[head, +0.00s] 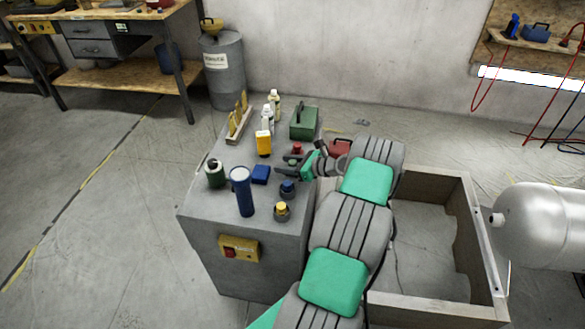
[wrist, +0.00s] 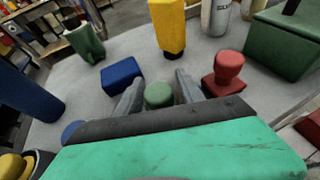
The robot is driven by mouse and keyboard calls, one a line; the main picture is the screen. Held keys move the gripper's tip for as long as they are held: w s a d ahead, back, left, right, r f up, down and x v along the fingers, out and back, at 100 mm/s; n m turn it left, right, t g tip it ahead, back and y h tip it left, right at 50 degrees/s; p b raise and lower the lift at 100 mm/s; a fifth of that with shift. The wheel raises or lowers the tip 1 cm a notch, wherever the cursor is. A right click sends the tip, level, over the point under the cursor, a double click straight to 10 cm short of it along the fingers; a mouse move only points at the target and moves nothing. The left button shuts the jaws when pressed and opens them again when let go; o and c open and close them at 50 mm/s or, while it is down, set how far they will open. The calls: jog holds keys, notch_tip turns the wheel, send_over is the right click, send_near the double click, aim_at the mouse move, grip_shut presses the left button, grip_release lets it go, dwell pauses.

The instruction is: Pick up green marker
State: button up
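The green marker (wrist: 158,95) is a short, round-topped piece on the grey cabinet top, seen from above in the wrist view. My gripper (wrist: 159,85) is open, with one finger to each side of the marker and a visible gap on both sides. The gripper's dark palm edge hides the marker's lower part. In the head view my gripper (head: 283,168) reaches in from the right, low over the cabinet top, and mostly covers the marker there.
Close by stand a red marker (wrist: 228,72), a blue box (wrist: 122,75), a yellow bottle (wrist: 168,25) and a green case (head: 303,122). Blue (head: 288,187) and yellow (head: 281,209) markers, a blue cylinder (head: 242,192) and a dark green container (head: 215,174) stand nearer the cabinet's front and left.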

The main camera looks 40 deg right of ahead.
grip_shut()
jog(key=shift+r, duration=0.15)
dwell(0.4)
